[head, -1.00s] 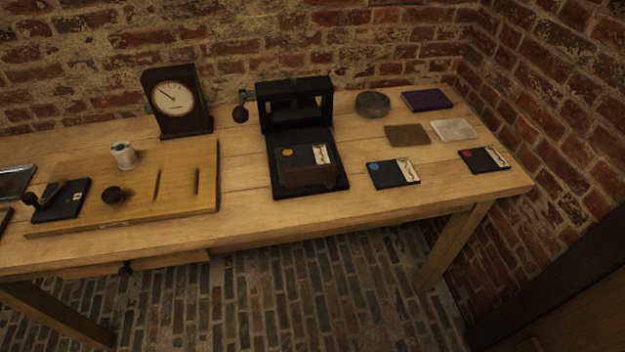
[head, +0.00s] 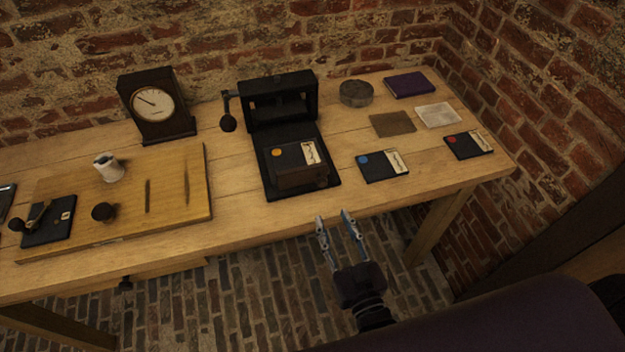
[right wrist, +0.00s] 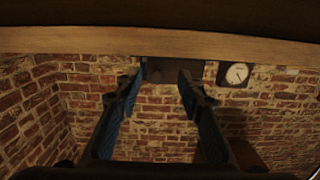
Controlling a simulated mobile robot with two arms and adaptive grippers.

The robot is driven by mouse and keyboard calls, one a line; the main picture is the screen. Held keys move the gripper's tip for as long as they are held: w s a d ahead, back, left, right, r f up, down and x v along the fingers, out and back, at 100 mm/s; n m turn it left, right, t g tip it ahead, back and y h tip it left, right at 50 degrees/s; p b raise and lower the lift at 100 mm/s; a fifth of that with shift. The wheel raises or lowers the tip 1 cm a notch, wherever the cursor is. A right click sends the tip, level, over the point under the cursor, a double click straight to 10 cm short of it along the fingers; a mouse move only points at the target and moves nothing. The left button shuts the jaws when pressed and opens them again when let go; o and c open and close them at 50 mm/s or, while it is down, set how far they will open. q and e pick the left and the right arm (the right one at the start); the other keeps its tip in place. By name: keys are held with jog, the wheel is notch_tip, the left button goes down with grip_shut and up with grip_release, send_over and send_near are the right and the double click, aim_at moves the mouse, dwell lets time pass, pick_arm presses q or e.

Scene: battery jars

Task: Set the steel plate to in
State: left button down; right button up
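No plate is clearly marked as steel. A pale grey square plate (head: 438,115) lies flat at the back right of the table, and a brown square plate (head: 392,124) lies to its left. A black press-like frame (head: 278,102) with a side crank stands at the middle back; its black bed (head: 325,190) carries a dark block with an orange dot (head: 300,178). My right gripper (head: 333,217) is open and empty, just off the table's front edge, in front of the bed. In the right wrist view its fingers (right wrist: 157,80) are apart with nothing between them. My left gripper is not in view.
Blue-dot (head: 378,169) and red-dot (head: 466,148) black cards lie on the right. A round grey dish (head: 356,93) and purple book (head: 409,84) are behind. A clock (head: 155,105) and wooden board (head: 135,228) with a cup, knob and black pad are left.

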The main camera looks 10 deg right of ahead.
aim_at(323, 184)
jog(key=shift+t, duration=0.3)
jog(key=w+r, duration=0.1)
jog(key=w, duration=0.4)
jog(key=w+r+p, duration=0.1)
jog(key=w, duration=0.2)
jog(key=shift+r, duration=0.3)
jog(key=shift+c, duration=0.4)
grip_shut()
